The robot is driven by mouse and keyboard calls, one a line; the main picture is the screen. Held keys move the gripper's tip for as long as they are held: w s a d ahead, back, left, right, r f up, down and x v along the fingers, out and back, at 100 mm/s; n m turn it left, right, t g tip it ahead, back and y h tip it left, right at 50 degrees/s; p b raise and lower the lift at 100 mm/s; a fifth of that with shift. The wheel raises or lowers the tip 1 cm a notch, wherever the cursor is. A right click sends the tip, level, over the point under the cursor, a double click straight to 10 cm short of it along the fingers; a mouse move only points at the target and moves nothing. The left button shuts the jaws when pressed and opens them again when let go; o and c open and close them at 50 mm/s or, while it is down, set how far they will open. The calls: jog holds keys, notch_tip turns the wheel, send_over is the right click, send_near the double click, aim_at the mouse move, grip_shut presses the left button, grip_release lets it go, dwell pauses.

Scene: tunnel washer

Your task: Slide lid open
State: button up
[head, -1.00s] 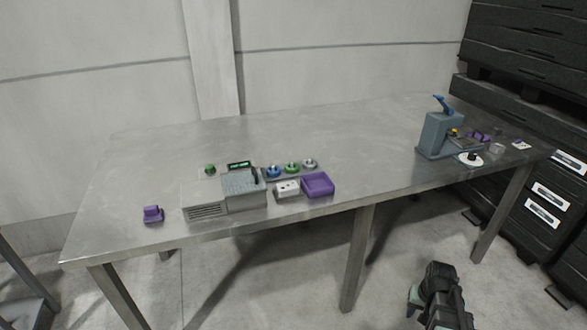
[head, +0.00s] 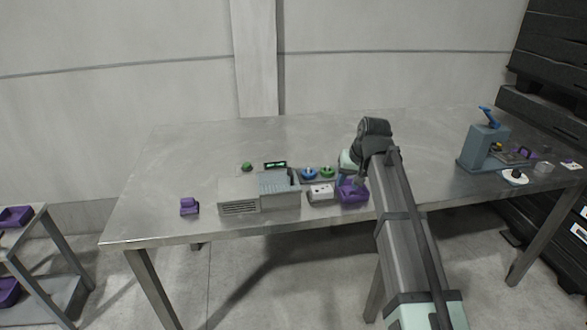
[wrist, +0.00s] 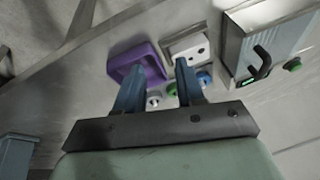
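The washer (head: 238,196) is a grey metal box with a vented front near the table's front edge. Its ribbed grey lid (head: 278,183) covers the right part and looks closed, with a dark upright handle (head: 292,177) at its right end. In the wrist view the handle (wrist: 261,64) shows at the upper right, beside the lid. My gripper (wrist: 159,65) is open and empty, its two blue fingers apart. It is over the purple tray, to the right of the washer in the head view, and clear of the handle.
A purple tray (head: 354,196) and a white block with holes (head: 321,193) stand right of the washer. Blue and green round pieces (head: 318,173) sit behind them. A purple block (head: 189,206) is at left. A grey press (head: 483,147) stands far right. The table's back is clear.

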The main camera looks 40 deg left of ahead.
jog(key=n+y, duration=0.1)
jog(key=n, duration=0.1)
send_near(291, 172)
jog(key=x, duration=0.7)
jog(key=shift+w+a+f, duration=0.1)
jog(key=shift+f, duration=0.2)
jog(key=shift+c, duration=0.2)
grip_shut()
